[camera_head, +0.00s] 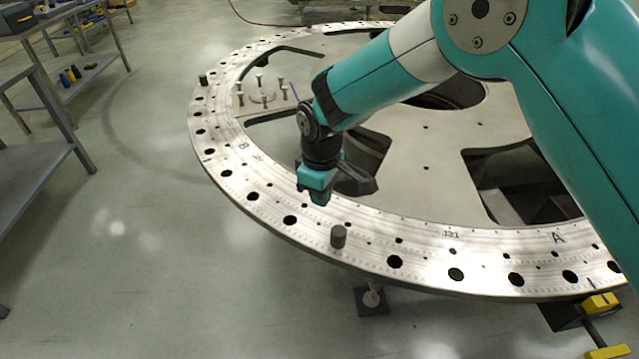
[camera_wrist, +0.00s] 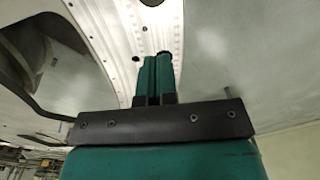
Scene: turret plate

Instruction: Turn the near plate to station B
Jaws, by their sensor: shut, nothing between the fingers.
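The near plate (camera_head: 290,205) is a large round metal ring plate with holes along its rim and wide cut-outs inside. A letter A (camera_head: 558,238) is marked on its near right rim and a letter B (camera_head: 243,146) on its left rim. A short grey peg (camera_head: 338,236) stands upright on the near rim. My gripper (camera_head: 320,198) is shut and empty, pointing down over the rim, left of and behind the peg. I cannot tell whether it touches the plate. In the wrist view the shut fingers (camera_wrist: 155,65) lie against the plate's rim (camera_wrist: 115,30) in the picture.
Yellow blocks (camera_head: 601,304) sit by the rim at the lower right. Another dark peg (camera_head: 203,80) stands on the far left rim. Several bolts stand on the plate near a small disc (camera_head: 262,97). Grey benches (camera_head: 35,165) are at left; the floor between is clear.

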